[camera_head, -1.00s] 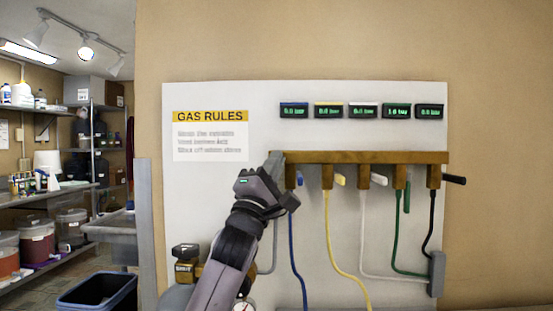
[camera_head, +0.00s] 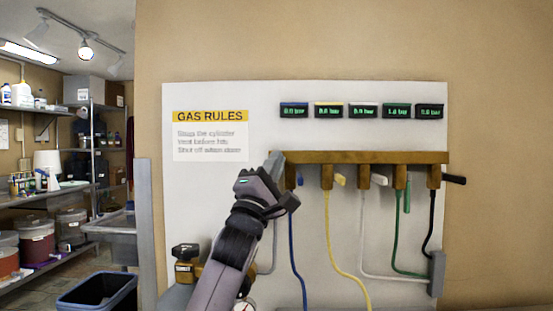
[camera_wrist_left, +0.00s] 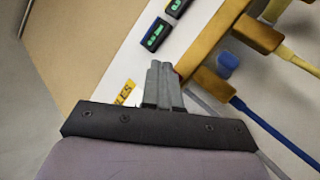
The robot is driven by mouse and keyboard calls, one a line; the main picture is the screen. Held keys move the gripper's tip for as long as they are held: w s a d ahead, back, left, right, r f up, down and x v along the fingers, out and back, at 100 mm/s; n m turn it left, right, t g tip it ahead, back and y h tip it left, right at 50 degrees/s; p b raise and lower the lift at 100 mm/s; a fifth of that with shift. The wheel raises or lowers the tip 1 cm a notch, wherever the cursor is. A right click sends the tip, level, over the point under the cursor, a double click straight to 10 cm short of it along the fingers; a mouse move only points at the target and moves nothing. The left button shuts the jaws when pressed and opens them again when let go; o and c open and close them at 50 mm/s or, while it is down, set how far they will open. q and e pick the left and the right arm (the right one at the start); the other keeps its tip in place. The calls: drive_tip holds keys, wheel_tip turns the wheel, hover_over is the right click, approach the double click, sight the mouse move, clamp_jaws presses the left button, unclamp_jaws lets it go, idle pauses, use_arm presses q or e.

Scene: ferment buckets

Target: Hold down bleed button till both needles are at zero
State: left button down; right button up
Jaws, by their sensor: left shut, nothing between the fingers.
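My left gripper (camera_head: 274,166) is shut and empty, its fingertips at the left end of the brown manifold bar (camera_head: 365,157). In the left wrist view the closed fingers (camera_wrist_left: 164,82) reach the end of the bar (camera_wrist_left: 212,48). A small sliver of red shows beside the fingertips there. The bleed button is not clearly visible; the fingers may cover it, and I cannot tell whether it is pressed. A round white gauge (camera_head: 243,305) is cut off by the bottom edge of the head view, partly behind my arm. Its needle is unreadable, and no second gauge shows clearly. My right gripper is not in view.
Several digital displays (camera_head: 363,111) hang above the bar. Valves with blue, yellow, white, green and black hoses hang below it. A brass-coloured fitting with a dark knob (camera_head: 185,250) stands left of my arm. A blue bin (camera_head: 97,291) and shelves are at the left.

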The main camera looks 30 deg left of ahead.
use_arm(q)
drive_tip(key=shift+w+a, duration=0.1)
drive_tip(key=shift+w, duration=0.1)
drive_tip(key=shift+w+a, duration=0.15)
drive_tip(key=shift+w, duration=0.05)
drive_tip(key=shift+w+a+p, duration=0.3)
drive_tip(key=shift+w+p, duration=0.05)
drive_tip(key=shift+w, duration=0.15)
idle(2.6)
drive_tip(key=shift+s+d, duration=0.1)
drive_tip(key=shift+s, duration=0.05)
idle(3.4)
drive_tip(key=shift+s+d, duration=0.4)
drive_tip(key=shift+s, duration=0.3)
